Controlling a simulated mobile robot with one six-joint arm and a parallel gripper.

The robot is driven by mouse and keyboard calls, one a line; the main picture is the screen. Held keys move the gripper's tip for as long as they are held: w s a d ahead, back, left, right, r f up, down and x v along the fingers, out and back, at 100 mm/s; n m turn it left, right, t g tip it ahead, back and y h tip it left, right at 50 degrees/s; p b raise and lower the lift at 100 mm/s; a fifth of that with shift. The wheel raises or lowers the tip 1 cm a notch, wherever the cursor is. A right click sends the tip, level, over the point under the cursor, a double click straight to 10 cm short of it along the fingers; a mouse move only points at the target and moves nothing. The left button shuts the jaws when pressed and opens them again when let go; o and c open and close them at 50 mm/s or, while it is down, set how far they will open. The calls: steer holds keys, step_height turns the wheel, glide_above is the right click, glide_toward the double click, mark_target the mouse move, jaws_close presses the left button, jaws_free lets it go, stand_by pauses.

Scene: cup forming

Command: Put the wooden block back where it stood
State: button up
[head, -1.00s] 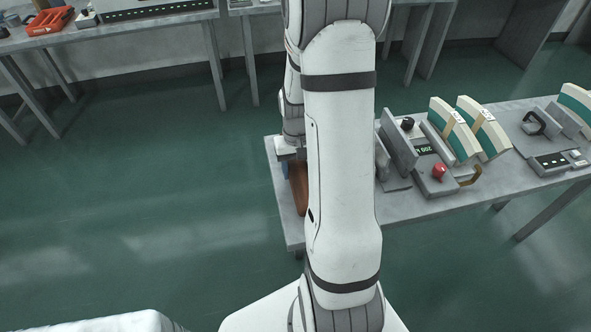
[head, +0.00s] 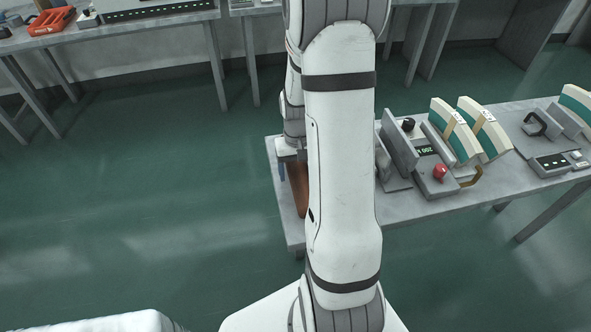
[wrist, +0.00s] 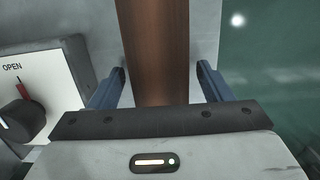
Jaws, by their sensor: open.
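The wooden block (wrist: 160,50) is brown and long. In the wrist view it runs from the top edge down between the two blue fingers of my gripper (wrist: 163,82). The fingers are open, with a gap showing on each side of the block. In the head view the block (head: 299,188) is at the left end of the grey table (head: 293,236), partly hidden behind my arm. A blue finger of my gripper shows just left of it.
A panel marked OPEN (wrist: 68,75) with a dark knob is close on the left in the wrist view. A device with a red knob (head: 440,172) and cream-and-green stacks (head: 483,127) stand further right on the table. Open floor lies beyond the table's left edge.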

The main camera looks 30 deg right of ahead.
mark_target(297, 163)
step_height(297, 163, up, 12)
steer(key=w, duration=0.1)
steer(key=s+a+r+n+t, duration=0.3)
steer(key=s+a+r, duration=0.5)
steer(key=s+a, duration=0.5)
steer(key=shift+r+t, duration=0.2)
steer(key=shift+t, duration=0.3)
steer(key=shift+s, duration=0.15)
steer(key=shift+c, duration=0.2)
